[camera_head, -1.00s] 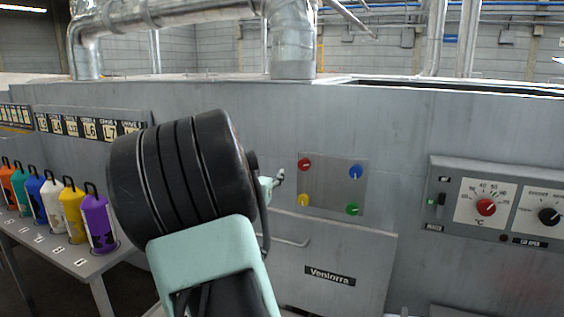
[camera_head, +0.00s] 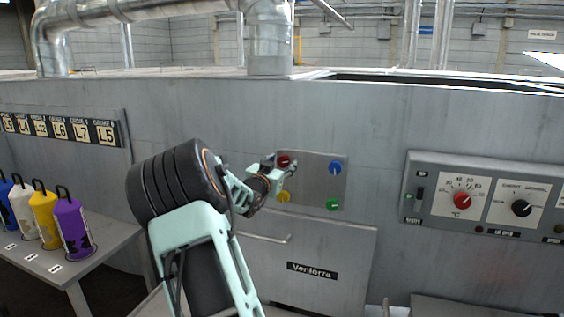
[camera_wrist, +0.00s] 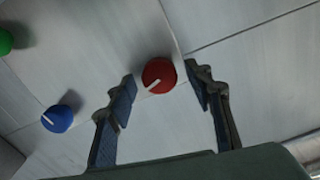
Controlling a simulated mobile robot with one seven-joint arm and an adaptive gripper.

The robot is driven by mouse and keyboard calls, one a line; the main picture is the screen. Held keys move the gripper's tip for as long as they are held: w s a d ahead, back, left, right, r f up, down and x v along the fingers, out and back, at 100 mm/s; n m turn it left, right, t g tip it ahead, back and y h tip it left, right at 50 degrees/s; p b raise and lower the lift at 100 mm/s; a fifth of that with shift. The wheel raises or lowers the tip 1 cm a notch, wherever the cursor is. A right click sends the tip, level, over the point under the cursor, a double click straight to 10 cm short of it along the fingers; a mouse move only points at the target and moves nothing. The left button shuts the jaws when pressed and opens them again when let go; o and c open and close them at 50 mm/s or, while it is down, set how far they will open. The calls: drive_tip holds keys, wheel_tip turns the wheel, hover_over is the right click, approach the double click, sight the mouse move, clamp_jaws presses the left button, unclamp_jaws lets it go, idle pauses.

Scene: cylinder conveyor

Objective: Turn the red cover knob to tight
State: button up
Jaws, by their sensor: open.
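The red cover knob (camera_head: 283,161) sits at the upper left of a square metal plate (camera_head: 312,181) on the grey machine front. In the wrist view the red knob (camera_wrist: 158,75), with a white pointer line, lies between and just beyond the two fingertips. My gripper (camera_wrist: 164,88) is open, with one finger on each side of the knob, and I see no contact. In the head view my gripper (camera_head: 284,168) is close beside the red knob and partly overlaps it.
A blue knob (camera_head: 335,167), a yellow knob (camera_head: 284,197) and a green knob (camera_head: 333,204) share the plate. A control panel (camera_head: 484,180) with a red dial is to the right. Coloured bottles (camera_head: 72,224) stand on a table at left. A handle (camera_head: 265,238) sticks out below the plate.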

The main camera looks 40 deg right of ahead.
drive_tip(key=shift+w+d, duration=0.15)
drive_tip(key=shift+d, duration=0.05)
drive_tip(key=c, duration=1.2)
drive_tip(key=shift+o, duration=0.2)
